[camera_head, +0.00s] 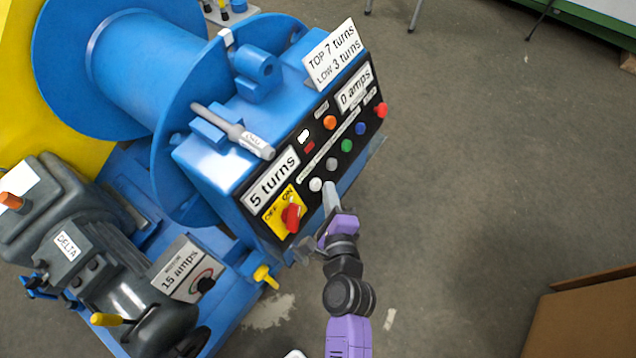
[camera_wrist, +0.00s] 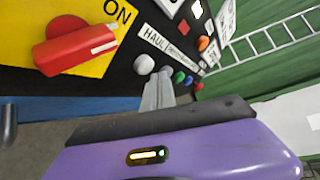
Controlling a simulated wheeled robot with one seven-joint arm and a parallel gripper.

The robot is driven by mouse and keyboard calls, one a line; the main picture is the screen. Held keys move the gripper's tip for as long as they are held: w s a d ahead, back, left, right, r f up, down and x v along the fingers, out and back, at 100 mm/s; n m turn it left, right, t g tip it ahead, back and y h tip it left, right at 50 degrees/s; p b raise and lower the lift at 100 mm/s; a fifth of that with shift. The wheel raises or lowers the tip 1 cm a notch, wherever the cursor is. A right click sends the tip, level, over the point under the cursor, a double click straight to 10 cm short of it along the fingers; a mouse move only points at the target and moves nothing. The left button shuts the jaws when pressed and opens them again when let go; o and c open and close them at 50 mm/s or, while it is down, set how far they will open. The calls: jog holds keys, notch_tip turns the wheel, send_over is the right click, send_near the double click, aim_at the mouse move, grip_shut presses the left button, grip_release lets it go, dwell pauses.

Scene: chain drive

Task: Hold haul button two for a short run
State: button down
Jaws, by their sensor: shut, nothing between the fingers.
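The blue winch control box has a black panel (camera_head: 300,165) with a row of round buttons. A whitish button (camera_head: 315,184) is at the row's lower left, then a grey one (camera_head: 331,164), then green (camera_head: 346,145), blue (camera_head: 361,128) and red (camera_head: 381,110). My gripper (camera_head: 328,184) is shut and empty, its tips close to the two pale buttons. In the wrist view the whitish button (camera_wrist: 144,64) is left of the tips (camera_wrist: 160,80), and the grey button (camera_wrist: 167,70) is just beyond them, partly hidden. I cannot tell whether the tips touch it.
A red switch (camera_head: 291,218) on a yellow OFF/ON plate sits beside the buttons. Displays read 5 turns (camera_head: 273,180) and 0 amps (camera_head: 355,88); a sign (camera_head: 332,54) reads TOP 7 turns, LOW 3 turns. Floor to the right is clear up to a cardboard box (camera_head: 585,315).

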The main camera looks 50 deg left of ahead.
jog(key=shift+a, duration=0.2)
dwell(0.5)
jog(key=shift+s+a+f, duration=0.1)
jog(key=shift+a+f, duration=0.05)
jog(key=shift+a, duration=0.05)
jog(key=shift+s+a+f, duration=0.15)
jog(key=shift+a+f, duration=0.1)
jog(key=shift+a, duration=0.2)
dwell(2.1)
jog(key=shift+d, duration=0.1)
dwell(1.8)
jog(key=shift+w+d+r, duration=0.2)
jog(key=shift+d+r, duration=0.2)
jog(key=shift+d, duration=0.35)
jog(key=shift+w+d+r, duration=0.2)
jog(key=shift+d+r, duration=0.2)
jog(key=shift+d, duration=0.35)
jog(key=shift+w+d+r, duration=0.15)
jog(key=shift+d+r, duration=0.2)
jog(key=shift+d, duration=0.35)
jog(key=shift+w+d+r, duration=0.2)
jog(key=shift+d+r, duration=0.2)
jog(key=shift+d, duration=0.35)
